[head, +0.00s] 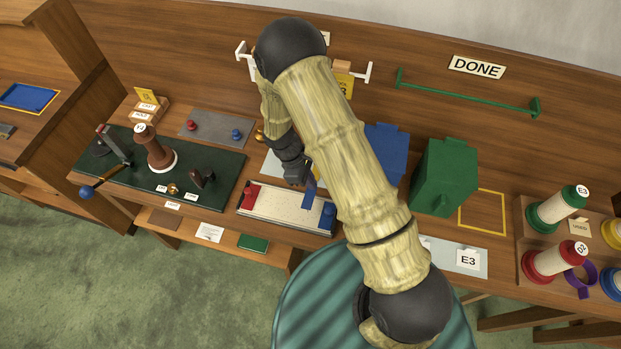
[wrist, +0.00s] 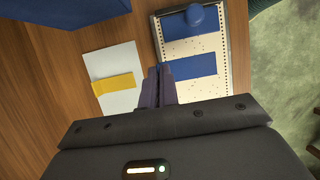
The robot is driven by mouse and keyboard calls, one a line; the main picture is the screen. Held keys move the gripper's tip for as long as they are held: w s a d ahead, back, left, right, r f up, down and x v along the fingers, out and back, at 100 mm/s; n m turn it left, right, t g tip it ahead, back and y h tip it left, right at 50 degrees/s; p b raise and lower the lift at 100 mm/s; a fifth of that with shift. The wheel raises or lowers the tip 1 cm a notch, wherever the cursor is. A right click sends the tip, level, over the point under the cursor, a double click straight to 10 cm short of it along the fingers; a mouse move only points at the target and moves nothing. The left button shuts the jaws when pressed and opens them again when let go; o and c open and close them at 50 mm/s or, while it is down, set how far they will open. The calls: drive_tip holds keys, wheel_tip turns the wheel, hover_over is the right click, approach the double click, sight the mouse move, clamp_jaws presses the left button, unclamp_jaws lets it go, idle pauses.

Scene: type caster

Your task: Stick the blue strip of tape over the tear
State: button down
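The blue strip of tape (head: 311,193) hangs from my gripper (head: 302,180). In the wrist view my gripper (wrist: 160,72) has its fingers close together on one end of the blue strip (wrist: 193,67), which reaches right across a pale perforated bed (wrist: 205,89). In the head view this bed (head: 280,205) lies between a red block and a blue block at the front of the bench. The strip appears above the bed; I cannot tell whether it touches. No tear can be made out; it may be hidden under the strip or fingers.
A white card with a yellow strip (wrist: 113,83) lies beside the bed. A blue box (head: 387,150) and a green box (head: 444,177) stand to the right. Thread spools (head: 556,208) stand far right.

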drive_tip(key=shift+s+a+f+b, duration=0.1)
drive_tip(key=shift+f+b, duration=0.15)
drive_tip(key=shift+f, duration=0.2)
drive_tip(key=shift+s+a+f+b, duration=0.1)
drive_tip(key=shift+f+b, duration=0.15)
drive_tip(key=shift+f, duration=0.2)
drive_tip(key=shift+w+d+f+b, duration=0.1)
drive_tip(key=shift+d+f+b, duration=0.15)
drive_tip(key=shift+f+b, duration=0.5)
drive_tip(key=shift+f, duration=0.2)
drive_tip(key=shift+a, duration=0.1)
drive_tip(key=shift+f+b, duration=0.4)
drive_tip(key=shift+f, duration=0.2)
drive_tip(key=c, duration=1.6)
unclamp_jaws()
drive_tip(key=shift+r, duration=0.1)
